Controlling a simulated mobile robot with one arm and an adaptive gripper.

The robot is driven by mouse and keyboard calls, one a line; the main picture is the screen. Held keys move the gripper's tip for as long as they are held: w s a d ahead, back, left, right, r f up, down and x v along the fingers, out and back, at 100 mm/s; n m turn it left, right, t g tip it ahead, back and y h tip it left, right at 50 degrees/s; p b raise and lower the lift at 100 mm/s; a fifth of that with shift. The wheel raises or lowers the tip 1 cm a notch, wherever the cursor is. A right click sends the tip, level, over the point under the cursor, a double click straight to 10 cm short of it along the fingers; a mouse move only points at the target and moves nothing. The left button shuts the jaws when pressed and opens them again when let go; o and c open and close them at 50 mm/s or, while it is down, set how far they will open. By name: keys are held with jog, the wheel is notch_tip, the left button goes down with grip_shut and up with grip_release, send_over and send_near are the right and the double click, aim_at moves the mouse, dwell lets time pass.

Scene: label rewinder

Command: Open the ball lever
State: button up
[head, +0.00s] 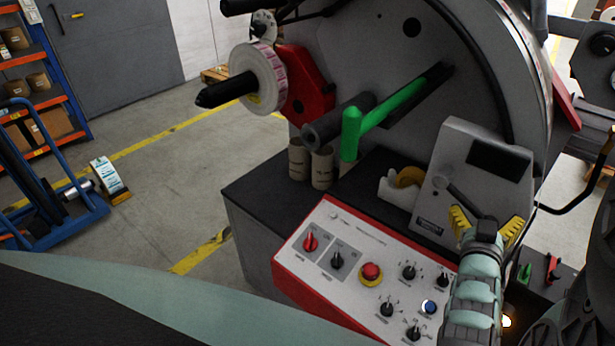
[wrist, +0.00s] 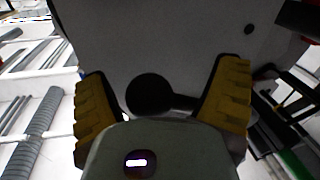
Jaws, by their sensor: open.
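The ball lever has a dark ball knob (head: 440,183) on a thin arm. It lies against the front of the grey upright box (head: 462,150) above the control panel. In the wrist view the black ball (wrist: 150,94) shows between my two yellow fingers, nearer the left one, with its arm running right towards the right finger. My gripper (head: 487,222) is open, with its fingers spread in front of the lower part of the box. I cannot tell whether either finger touches the lever.
A red-edged control panel (head: 352,255) with knobs and a red stop button (head: 371,272) lies left of my gripper. A green bar (head: 350,133), a tape dispenser (head: 402,186) and a label roll (head: 258,78) are farther left. Open floor lies beyond.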

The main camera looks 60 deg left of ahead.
jog(key=shift+d, duration=0.1)
jog(key=shift+c, duration=0.4)
jog(key=shift+r, duration=0.1)
grip_shut()
